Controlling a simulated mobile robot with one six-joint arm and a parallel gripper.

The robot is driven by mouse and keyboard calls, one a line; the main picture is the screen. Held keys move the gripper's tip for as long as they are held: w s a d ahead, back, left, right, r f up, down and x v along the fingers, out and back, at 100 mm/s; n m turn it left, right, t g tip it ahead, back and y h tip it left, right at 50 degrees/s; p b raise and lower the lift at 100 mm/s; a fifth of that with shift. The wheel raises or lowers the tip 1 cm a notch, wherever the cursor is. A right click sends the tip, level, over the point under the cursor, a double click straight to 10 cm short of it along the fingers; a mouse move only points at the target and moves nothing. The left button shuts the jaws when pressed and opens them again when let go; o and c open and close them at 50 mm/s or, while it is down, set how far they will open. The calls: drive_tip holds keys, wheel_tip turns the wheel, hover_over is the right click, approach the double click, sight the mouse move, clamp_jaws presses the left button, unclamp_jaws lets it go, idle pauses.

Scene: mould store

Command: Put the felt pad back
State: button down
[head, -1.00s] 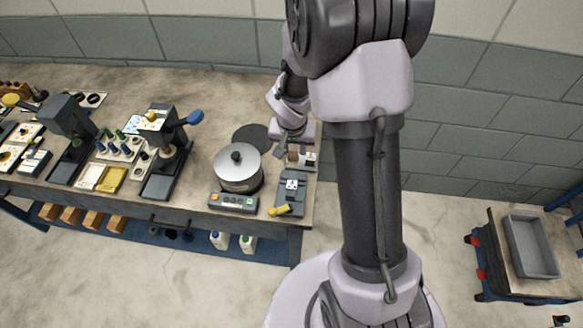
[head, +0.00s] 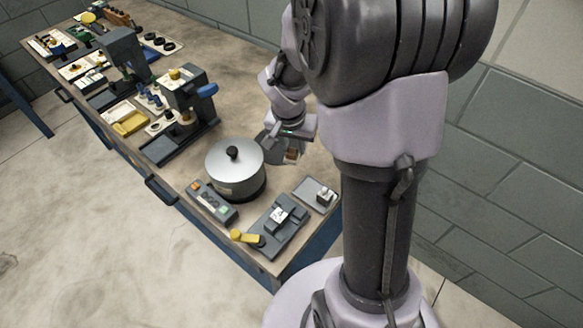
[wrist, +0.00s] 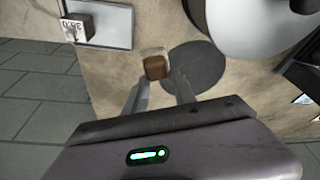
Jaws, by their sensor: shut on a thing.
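My gripper (wrist: 157,82) is shut on a small brown block with a pale end (wrist: 155,64), which I take to be the felt pad. In the head view the block (head: 291,155) shows just below my gripper (head: 287,148), behind the lidded pot. A flat dark grey disc (wrist: 200,70) lies on the bench right beside the block in the wrist view. Whether the block touches the bench I cannot tell.
A shallow grey tray (head: 311,188) with a steel cube (head: 323,195) lies near the bench's end. The silver pot (head: 235,172) stands close to my gripper. A control box (head: 211,201), a clamp with a yellow handle (head: 272,226) and a press (head: 186,108) stand on the bench.

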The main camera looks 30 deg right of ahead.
sight(292, 149)
wheel_tip(292, 149, down, 7)
drive_tip(key=shift+r+b, duration=0.2)
drive_tip(key=shift+b, duration=1.05)
drive_tip(key=shift+f, duration=0.1)
drive_tip(key=c, duration=1)
unclamp_jaws()
drive_tip(key=shift+c, duration=0.2)
drive_tip(key=p+v, duration=0.4)
drive_tip(key=v, duration=0.8)
drive_tip(key=shift+w+d+p, duration=0.1)
drive_tip(key=shift+w+p, duration=0.05)
drive_tip(key=shift+p, duration=0.25)
drive_tip(key=s+a+r+n+t+y, duration=0.3)
drive_tip(key=s+a+r+n+y, duration=0.1)
drive_tip(key=s+a+r, duration=0.8)
drive_tip(key=s+a+n, duration=0.1)
drive_tip(key=s+a, duration=0.2)
drive_tip(key=a, duration=0.1)
drive_tip(key=shift+s+t+b, duration=0.3)
drive_tip(key=shift+b, duration=0.1)
